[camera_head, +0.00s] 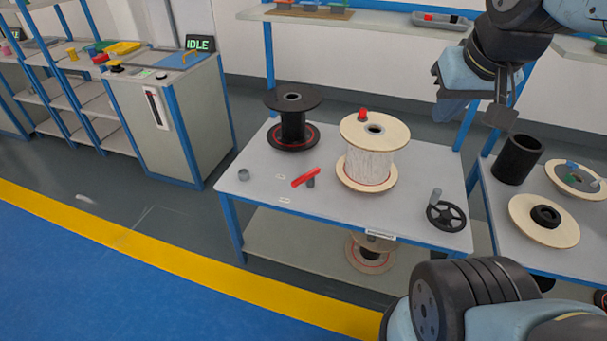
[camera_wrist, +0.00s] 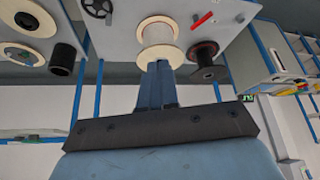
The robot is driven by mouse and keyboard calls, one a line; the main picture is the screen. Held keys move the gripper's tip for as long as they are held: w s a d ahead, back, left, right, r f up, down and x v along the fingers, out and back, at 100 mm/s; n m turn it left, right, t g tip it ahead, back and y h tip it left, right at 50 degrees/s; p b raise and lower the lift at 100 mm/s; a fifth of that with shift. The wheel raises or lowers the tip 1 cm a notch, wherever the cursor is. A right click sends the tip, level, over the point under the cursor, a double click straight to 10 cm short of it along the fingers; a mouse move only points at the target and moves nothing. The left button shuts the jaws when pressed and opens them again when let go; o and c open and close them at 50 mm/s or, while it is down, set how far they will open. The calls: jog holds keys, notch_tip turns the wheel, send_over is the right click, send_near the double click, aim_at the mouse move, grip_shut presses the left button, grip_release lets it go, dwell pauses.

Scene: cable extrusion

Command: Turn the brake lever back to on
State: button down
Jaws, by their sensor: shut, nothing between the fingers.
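The brake lever (camera_head: 305,178) is a red bar on a small dark post, at the front middle of the grey table. It lies slanted, its right end higher in the head view. Small labels sit on the tabletop near it, too small to read. In the wrist view the red lever (camera_wrist: 202,20) is at the top, right of the white reel. My gripper (camera_wrist: 158,68) is shut and empty. In the head view my arm's end hangs at the upper right, well apart from the lever.
A white-wound reel (camera_head: 370,155) with a red knob stands right of the lever. A black reel (camera_head: 292,120) stands behind it. A black handwheel (camera_head: 446,216) is at the table's right front. A cabinet (camera_head: 172,115) with an IDLE display (camera_head: 200,43) stands left.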

jog(key=w+a+f+m, duration=0.2)
jog(key=w+f+m, duration=0.1)
jog(key=w+f, duration=1.65)
jog(key=w+a+f+m+y, duration=0.2)
jog(key=a+f, duration=0.1)
jog(key=f, duration=0.4)
jog(key=w+a+f+m+t+y, duration=0.1)
jog(key=a+f, duration=0.3)
jog(key=f, duration=0.4)
jog(key=w+a+f+m+y, duration=0.3)
jog(key=a+f+m, duration=0.1)
jog(key=f, duration=0.4)
jog(key=shift+a+t, duration=0.25)
jog(key=shift+t, duration=0.05)
jog(key=shift+f, duration=0.2)
jog(key=x, duration=1)
jog(key=shift+w+a+r, duration=0.1)
jog(key=shift+w+a, duration=0.7)
jog(key=shift+w, duration=0.15)
jog(key=shift+w+a, duration=0.45)
jog(key=shift+w, duration=0.15)
